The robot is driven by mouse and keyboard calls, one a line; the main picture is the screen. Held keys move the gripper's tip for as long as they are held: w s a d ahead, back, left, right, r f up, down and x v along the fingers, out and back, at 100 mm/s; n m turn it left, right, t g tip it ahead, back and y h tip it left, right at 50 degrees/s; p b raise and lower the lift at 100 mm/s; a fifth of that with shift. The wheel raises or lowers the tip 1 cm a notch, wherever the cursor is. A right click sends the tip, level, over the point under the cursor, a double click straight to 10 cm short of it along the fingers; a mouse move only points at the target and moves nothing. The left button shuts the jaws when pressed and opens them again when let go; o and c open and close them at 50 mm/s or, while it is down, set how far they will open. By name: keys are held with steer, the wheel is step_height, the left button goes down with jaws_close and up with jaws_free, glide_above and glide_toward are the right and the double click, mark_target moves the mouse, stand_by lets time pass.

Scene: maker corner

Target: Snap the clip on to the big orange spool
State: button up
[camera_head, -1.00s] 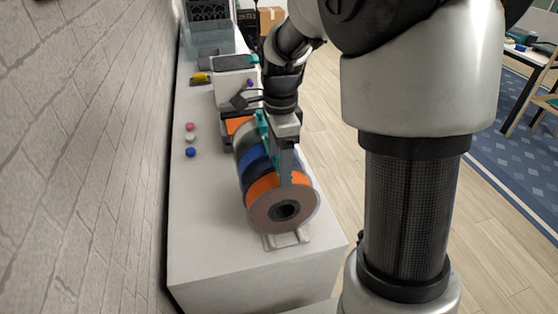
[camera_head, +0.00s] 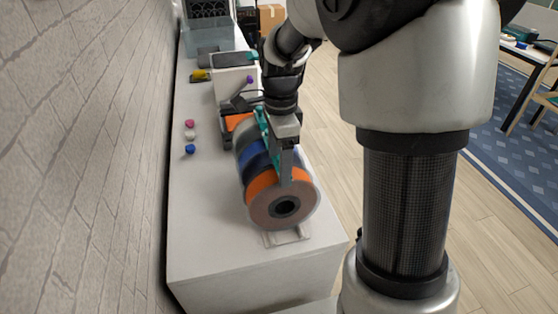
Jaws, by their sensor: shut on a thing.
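The big orange spool (camera_head: 262,192) is the nearest in a row of spools on a stand on the white counter. Its grey-brown round side with a dark hub faces me. My gripper (camera_head: 286,172) points down at the top right of the orange spool, with a finger in front of its upper rim. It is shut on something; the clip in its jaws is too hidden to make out. Teal pieces (camera_head: 264,135) show just left of the gripper, above the blue spool (camera_head: 256,162). I cannot tell whether the clip touches the orange spool.
A grey spool stands behind the blue one. Pink, white and blue balls (camera_head: 190,149) lie left of the spools. A white box-like machine (camera_head: 232,82) and a clear bin (camera_head: 208,38) stand farther back. The counter (camera_head: 205,240) is clear at the front left.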

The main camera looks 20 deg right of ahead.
steer(key=shift+f, duration=0.65)
stand_by(0.6)
steer(key=o, duration=1.2)
steer(key=shift+c, duration=0.2)
steer(key=shift+o, duration=0.4)
steer(key=shift+o, duration=0.8)
steer(key=shift+r, duration=0.1)
steer(key=shift+r+p, duration=2.75)
steer(key=shift+r, duration=0.7)
